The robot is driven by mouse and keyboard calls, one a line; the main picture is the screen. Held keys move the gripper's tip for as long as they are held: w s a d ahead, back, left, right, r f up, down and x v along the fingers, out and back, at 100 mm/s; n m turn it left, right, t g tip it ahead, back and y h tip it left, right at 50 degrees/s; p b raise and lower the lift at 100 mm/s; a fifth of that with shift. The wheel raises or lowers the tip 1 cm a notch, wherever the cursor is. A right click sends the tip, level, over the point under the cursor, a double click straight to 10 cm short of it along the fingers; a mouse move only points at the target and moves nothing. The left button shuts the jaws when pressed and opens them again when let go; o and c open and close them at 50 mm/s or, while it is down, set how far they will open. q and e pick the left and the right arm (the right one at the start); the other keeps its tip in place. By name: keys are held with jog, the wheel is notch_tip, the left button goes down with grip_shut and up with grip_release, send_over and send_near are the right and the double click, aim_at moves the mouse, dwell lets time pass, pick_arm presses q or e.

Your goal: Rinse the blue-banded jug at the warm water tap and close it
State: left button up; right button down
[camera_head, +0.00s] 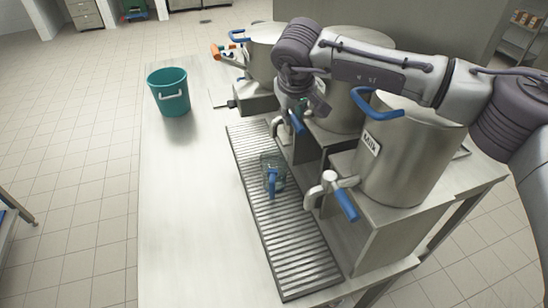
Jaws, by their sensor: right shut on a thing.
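The clear jug (266,161) with a blue handle stands upright on the metal drip grate, below the middle tap. A separate blue band is hard to make out. My right gripper (299,113) reaches down at the middle tap and is shut on its blue lever (296,122); the arm and wrist hide part of this tap and its urn. I cannot make out a water stream or water in the jug. My left gripper is not in view.
The slatted drip grate (285,245) runs along the front of the urn stand. A teal bucket (168,93) stands at the far left of the steel counter (190,220). A back tap with an orange lever (217,51) is behind. The counter left of the grate is clear.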

jog(key=shift+d, duration=0.1)
jog(key=c, duration=0.9)
grip_release()
jog(key=shift+w+d, duration=0.1)
jog(key=shift+d, duration=0.05)
jog(key=shift+c, duration=0.2)
jog(key=v, duration=1.2)
jog(key=shift+d, duration=0.1)
